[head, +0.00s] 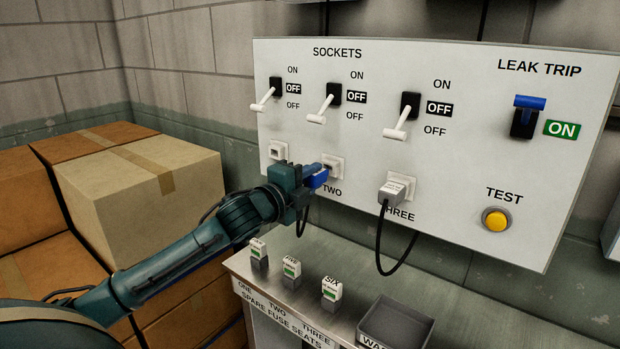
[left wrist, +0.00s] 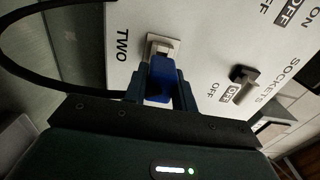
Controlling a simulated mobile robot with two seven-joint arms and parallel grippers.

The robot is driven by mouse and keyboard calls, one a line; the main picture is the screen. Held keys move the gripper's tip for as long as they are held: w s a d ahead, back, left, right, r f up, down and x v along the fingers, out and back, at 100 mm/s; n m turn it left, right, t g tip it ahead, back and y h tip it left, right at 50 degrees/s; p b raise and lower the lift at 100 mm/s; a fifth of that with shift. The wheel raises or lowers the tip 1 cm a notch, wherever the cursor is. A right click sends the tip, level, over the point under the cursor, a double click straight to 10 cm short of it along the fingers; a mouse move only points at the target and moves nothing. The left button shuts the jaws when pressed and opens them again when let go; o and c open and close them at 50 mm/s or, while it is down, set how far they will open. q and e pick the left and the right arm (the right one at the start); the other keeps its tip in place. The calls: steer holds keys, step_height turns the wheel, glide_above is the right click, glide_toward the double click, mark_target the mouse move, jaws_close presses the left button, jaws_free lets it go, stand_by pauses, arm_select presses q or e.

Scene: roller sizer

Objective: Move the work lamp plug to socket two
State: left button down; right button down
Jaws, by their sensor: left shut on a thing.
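My left gripper (head: 300,182) is shut on a blue plug (head: 317,177) in front of socket two (head: 334,166). In the left wrist view the blue plug (left wrist: 161,80) sits between the fingers (left wrist: 160,92), with its front end at the white face of socket two (left wrist: 160,46). I cannot tell whether it touches or is inside the socket. A black cord hangs from the plug. Socket one (head: 278,150) has no plug in it. The switch above socket two (head: 326,103) points down at OFF. My right gripper is not in view.
A white plug with a label (head: 396,188) is in socket three, its black cord looping down. Below the panel (head: 460,207) stands a bench with several labelled fuses (head: 291,268) and a grey tray (head: 396,322). Cardboard boxes (head: 135,190) are stacked at left.

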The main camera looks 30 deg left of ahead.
arm_select(q)
steer(key=shift+w, duration=0.45)
steer(key=shift+w+p, duration=0.4)
steer(key=shift+p, duration=0.1)
steer(key=shift+w+d, duration=0.1)
steer(key=shift+w, duration=0.3)
steer(key=c, duration=1.5)
jaws_free()
steer(key=o, duration=0.4)
steer(key=shift+o, duration=0.2)
